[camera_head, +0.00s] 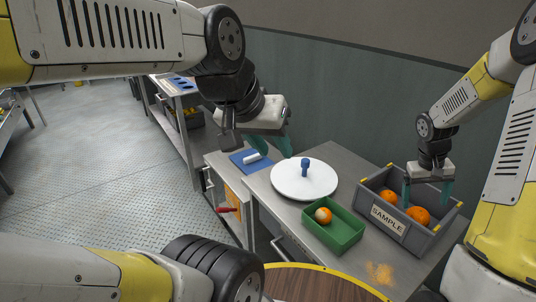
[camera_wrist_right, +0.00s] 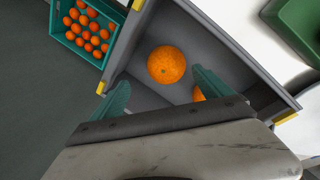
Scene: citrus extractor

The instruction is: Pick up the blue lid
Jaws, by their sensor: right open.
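A round white disc with a blue knob (camera_head: 304,168) standing up at its middle lies on the metal table. This white disc (camera_head: 287,186) is the only lid-like thing that shows; no all-blue lid can be made out. My left gripper (camera_head: 287,132) has its teal fingers apart and empty, above and behind the disc, to the upper left of the knob. My right gripper (camera_head: 427,190) is open over the grey SAMPLE crate (camera_head: 389,222), right of the disc. In the right wrist view, its open fingers (camera_wrist_right: 162,92) point down into the crate, with nothing between them.
Oranges (camera_wrist_right: 166,64) lie in the grey crate. A green tray (camera_head: 347,238) holding a cut orange (camera_head: 323,215) stands between disc and crate. A wall (camera_head: 350,110) stands close behind the table.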

